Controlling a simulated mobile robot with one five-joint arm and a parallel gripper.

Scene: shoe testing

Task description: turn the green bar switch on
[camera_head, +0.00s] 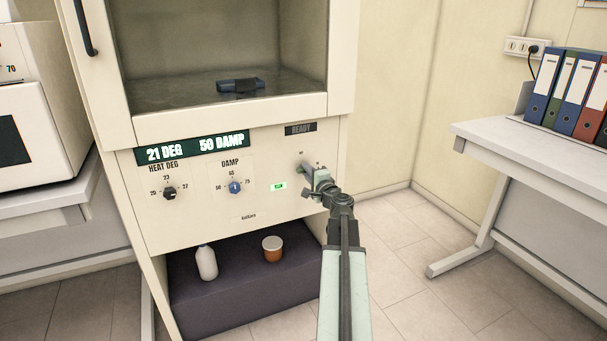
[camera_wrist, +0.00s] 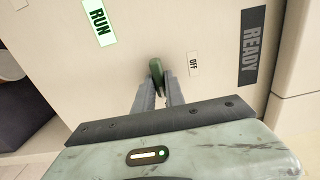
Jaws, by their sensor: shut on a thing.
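The green bar switch (camera_wrist: 155,70) is on the cabinet's cream front panel. In the wrist view it sits between the tips of my gripper (camera_wrist: 157,88), which is shut on it. The bar runs mostly up and down in that view, slightly tilted, with the OFF label (camera_wrist: 194,64) to its right. The RUN label (camera_wrist: 98,22) glows green and the READY label (camera_wrist: 252,46) is dark. In the head view my gripper (camera_head: 308,176) reaches the panel's right part and mostly covers the switch. An ON label cannot be made out.
Left of the switch are the damp knob (camera_head: 235,187) and heat knob (camera_head: 169,193), under a display (camera_head: 192,149) reading 21 DEG, 50 DAMP. A white bottle (camera_head: 206,262) and orange cup (camera_head: 272,249) stand below. A desk (camera_head: 500,135) with binders is at right.

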